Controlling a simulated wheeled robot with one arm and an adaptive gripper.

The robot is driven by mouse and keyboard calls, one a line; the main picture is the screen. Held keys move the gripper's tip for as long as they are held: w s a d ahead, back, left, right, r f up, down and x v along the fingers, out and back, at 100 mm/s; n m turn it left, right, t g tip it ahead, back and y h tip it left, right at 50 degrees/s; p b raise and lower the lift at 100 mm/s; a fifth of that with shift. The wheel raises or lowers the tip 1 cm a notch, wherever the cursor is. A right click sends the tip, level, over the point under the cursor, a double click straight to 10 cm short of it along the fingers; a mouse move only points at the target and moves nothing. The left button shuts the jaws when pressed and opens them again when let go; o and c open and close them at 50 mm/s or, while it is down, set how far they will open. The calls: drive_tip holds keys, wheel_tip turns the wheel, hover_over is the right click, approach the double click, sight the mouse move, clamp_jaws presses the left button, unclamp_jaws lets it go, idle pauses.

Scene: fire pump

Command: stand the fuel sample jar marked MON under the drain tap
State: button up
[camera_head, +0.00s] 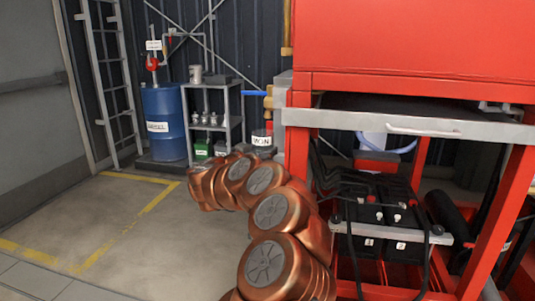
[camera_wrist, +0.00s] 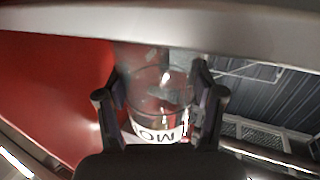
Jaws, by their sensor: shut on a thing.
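The clear jar (camera_head: 262,139) with a white label reading MON shows in the head view, upright, just left of the red machine. In the wrist view the jar (camera_wrist: 157,100) sits between the two dark fingers of my gripper (camera_wrist: 160,82), which is shut on it; its label is upside down and partly cut off. In the head view the gripper is not clearly seen behind my copper arm. A brass tap (camera_head: 268,102) with a blue lever (camera_head: 253,93) juts from the machine's left side, above the jar.
A grey shelf (camera_head: 233,121) with small cans and jars stands behind, beside a blue drum (camera_head: 164,123). The red machine frame (camera_head: 298,130) and its silver rail (camera_head: 400,124) are close on the right. The floor (camera_head: 150,235) at left is clear.

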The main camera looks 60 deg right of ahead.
drive_tip(key=shift+s+d, duration=0.15)
drive_tip(key=shift+d, duration=0.85)
drive_tip(key=shift+d+f+b, duration=0.25)
drive_tip(key=shift+f+b, duration=0.05)
drive_tip(key=shift+f, duration=0.45)
drive_tip(key=shift+f, duration=0.1)
drive_tip(key=o, duration=1.2)
drive_tip(key=shift+o, duration=0.2)
drive_tip(key=shift+a, duration=0.35)
drive_tip(key=a+p, duration=0.2)
drive_tip(key=a, duration=0.9)
drive_tip(key=shift+w+a, duration=0.2)
drive_tip(key=shift+w, duration=0.05)
